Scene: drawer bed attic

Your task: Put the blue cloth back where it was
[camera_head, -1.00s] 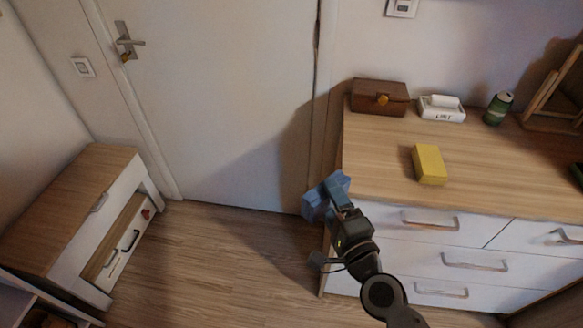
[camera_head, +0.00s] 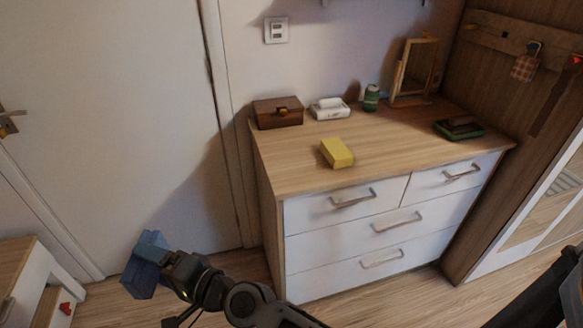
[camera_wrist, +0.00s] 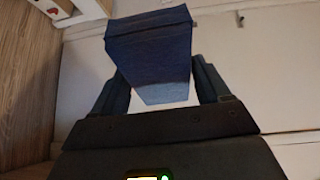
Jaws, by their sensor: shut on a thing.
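The blue cloth (camera_head: 146,264) is a folded, block-like piece of fabric at the lower left of the head view. My gripper (camera_head: 168,262) is shut on it and holds it up in front of the white door, left of the dresser. In the wrist view the cloth (camera_wrist: 150,55) stands out between the two dark fingers of my gripper (camera_wrist: 165,95), with its far end clear of them. The cloth is apart from the furniture around it in the head view.
A dresser (camera_head: 340,232) carries a yellow block (camera_head: 337,153), a brown box (camera_head: 278,112), a white tissue holder (camera_head: 330,108), a green can (camera_head: 371,97), a framed mirror (camera_head: 415,72) and a green-and-brown item (camera_head: 459,128). A low cabinet (camera_head: 22,285) with an open drawer stands at lower left.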

